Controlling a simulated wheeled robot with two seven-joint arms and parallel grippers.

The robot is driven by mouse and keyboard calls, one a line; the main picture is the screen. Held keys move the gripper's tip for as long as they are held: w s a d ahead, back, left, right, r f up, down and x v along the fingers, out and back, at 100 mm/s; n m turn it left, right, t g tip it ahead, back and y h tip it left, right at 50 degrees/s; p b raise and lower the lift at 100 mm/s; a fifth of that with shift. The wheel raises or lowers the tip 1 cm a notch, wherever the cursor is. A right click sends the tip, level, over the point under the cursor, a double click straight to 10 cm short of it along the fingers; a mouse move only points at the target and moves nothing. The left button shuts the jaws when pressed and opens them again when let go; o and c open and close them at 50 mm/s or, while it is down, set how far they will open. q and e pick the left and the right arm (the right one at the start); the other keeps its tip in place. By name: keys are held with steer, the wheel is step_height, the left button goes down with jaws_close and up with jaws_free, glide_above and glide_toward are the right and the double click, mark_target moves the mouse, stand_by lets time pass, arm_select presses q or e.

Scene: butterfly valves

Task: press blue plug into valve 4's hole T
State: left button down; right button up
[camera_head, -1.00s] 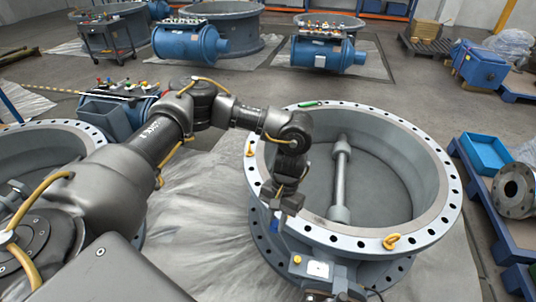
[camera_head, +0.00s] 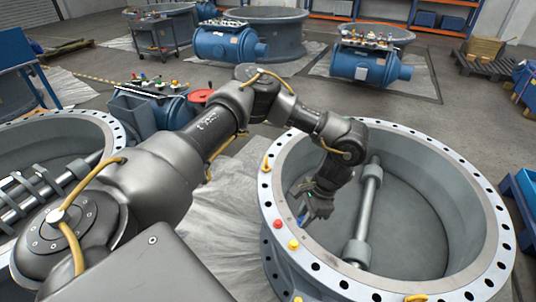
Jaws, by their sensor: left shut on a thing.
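A large grey ring-shaped valve (camera_head: 475,238), its flange full of holes, stands at the right; its number is not readable. A shaft (camera_head: 368,205) crosses its inside. A red plug (camera_head: 278,224) and a yellow plug (camera_head: 293,245) sit at the flange's left side. My left gripper (camera_head: 308,216) points down at the inner side of the left rim, near these plugs. It is shut on a small, mostly hidden thing; a bit of blue shows at its fingertips, apparently the blue plug (camera_head: 302,218). Hole T cannot be singled out. My right gripper is not in view.
Yellow lifting eyes stand on the flange's left (camera_head: 266,165) and front (camera_head: 417,298). Another valve (camera_head: 75,125) stands at the left. A blue machine (camera_head: 170,108) with coloured plugs on top stands behind my left arm. Sheeting (camera_head: 230,205) covers the floor between the valves.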

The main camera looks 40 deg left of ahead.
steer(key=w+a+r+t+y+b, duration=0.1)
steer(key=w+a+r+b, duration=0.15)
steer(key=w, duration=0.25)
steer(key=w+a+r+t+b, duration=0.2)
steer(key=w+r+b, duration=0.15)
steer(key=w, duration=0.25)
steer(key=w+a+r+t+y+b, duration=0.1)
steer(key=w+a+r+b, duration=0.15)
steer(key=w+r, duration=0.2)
arm_select(q)
steer(key=w+a+f+m+t+h+b, duration=0.1)
steer(key=w+a+f+m+t+b, duration=0.1)
steer(key=a+m, duration=0.5)
steer(key=w+a+f+m+t+h+b, duration=0.1)
steer(key=w+a+f+m+b, duration=0.3)
steer(key=m, duration=1.3)
steer(key=w+a+f+m+t+h+b, duration=0.2)
steer(key=a+f+m, duration=0.3)
steer(key=a+m, duration=0.6)
steer(key=shift+w+a+f+m+t+b, duration=0.3)
steer(key=shift+w+a+m+b, duration=0.1)
steer(key=shift+a+b, duration=0.15)
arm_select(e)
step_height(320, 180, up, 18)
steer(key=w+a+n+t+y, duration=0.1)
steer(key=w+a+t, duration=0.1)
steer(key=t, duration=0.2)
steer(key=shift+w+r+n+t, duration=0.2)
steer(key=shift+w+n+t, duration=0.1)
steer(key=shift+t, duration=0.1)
